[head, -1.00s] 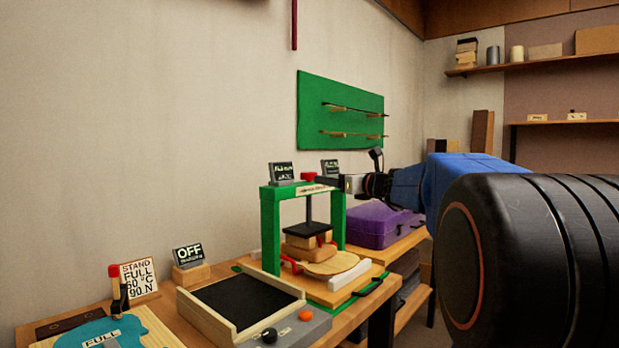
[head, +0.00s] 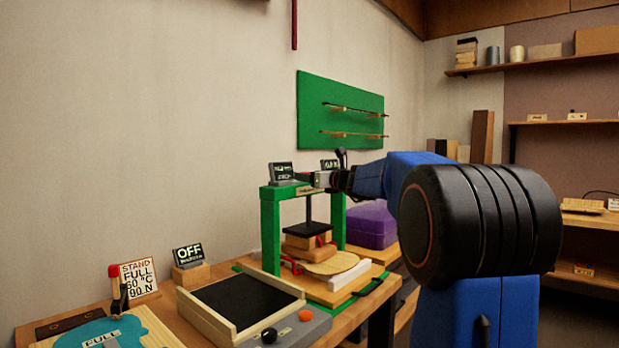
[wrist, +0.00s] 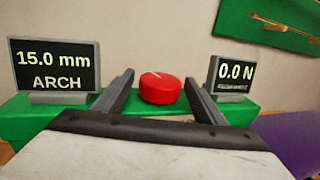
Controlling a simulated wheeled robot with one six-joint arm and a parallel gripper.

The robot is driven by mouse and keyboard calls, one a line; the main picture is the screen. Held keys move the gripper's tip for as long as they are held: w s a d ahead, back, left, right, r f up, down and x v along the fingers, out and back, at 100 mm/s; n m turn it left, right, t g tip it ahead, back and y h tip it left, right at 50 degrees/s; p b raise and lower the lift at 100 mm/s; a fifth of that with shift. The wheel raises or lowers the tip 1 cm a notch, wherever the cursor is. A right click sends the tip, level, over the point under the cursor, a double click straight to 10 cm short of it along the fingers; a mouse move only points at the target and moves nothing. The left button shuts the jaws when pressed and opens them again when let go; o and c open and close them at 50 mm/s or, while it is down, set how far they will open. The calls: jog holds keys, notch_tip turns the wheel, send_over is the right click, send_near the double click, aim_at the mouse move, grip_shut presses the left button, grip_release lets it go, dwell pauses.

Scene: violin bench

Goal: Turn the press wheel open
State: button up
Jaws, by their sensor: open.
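The green press (head: 270,230) stands on the bench, with a dark plate on its screw above stacked wood blocks. Its red press wheel (wrist: 160,90) shows in the wrist view, with a pale mark on top. My gripper (wrist: 159,78) is open, one finger on each side of the wheel, with a gap to both. In the head view my gripper (head: 304,178) is at the top of the press and hides the wheel. The left display (wrist: 55,65) reads 15.0 mm ARCH; the right display (wrist: 233,75) reads 0.0 N.
A purple case (head: 370,225) is behind the press to the right. A dark-topped heater box (head: 245,302) and an OFF sign (head: 188,253) are to the left. A green board (head: 340,110) with bows hangs on the wall.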

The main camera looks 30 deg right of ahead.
jog(key=c, duration=1.1)
jog(key=shift+o, duration=0.3)
jog(key=shift+d+y, duration=0.15)
jog(key=shift+y, duration=0.25)
jog(key=n+g+y, duration=0.1)
jog(key=n+y, duration=0.1)
jog(key=y, duration=0.1)
jog(key=n+g+y, duration=0.1)
jog(key=n+y, duration=0.1)
jog(key=y, duration=0.1)
jog(key=shift+w+d+n, duration=0.1)
jog(key=shift+n, duration=0.2)
jog(key=shift+n+g+y, duration=2.3)
jog(key=shift+g+y, duration=0.2)
jog(key=shift+y, duration=0.3)
jog(key=o, duration=1)
